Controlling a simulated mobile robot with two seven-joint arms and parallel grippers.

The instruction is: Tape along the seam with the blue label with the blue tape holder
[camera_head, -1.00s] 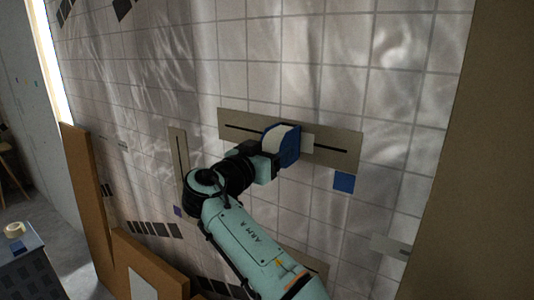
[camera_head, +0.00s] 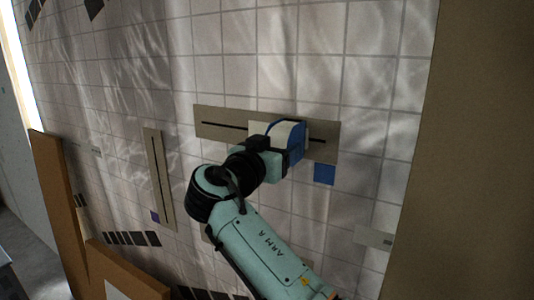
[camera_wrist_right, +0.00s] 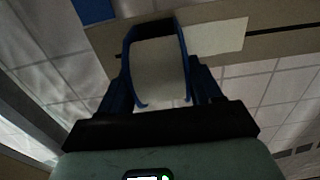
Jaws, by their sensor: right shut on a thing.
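A beige plate (camera_head: 223,121) with a dark horizontal seam is on the tiled wall, and the blue label (camera_head: 324,174) sits just below its right part. My right gripper (camera_head: 280,143) is shut on the blue tape holder (camera_head: 299,143), which carries a cream roll, in front of the plate right of its middle. A pale strip (camera_head: 257,128) covers the seam's middle part and emerges left of the holder; it also shows in the right wrist view (camera_wrist_right: 222,40). Whether the holder touches the plate is hard to tell. My left gripper is out of view.
A vertical plate (camera_head: 157,178) with a dark seam and a purple label (camera_head: 154,216) stands left of my arm. Another plate (camera_head: 374,238) is at lower right. Brown boards (camera_head: 55,200) stand at the left.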

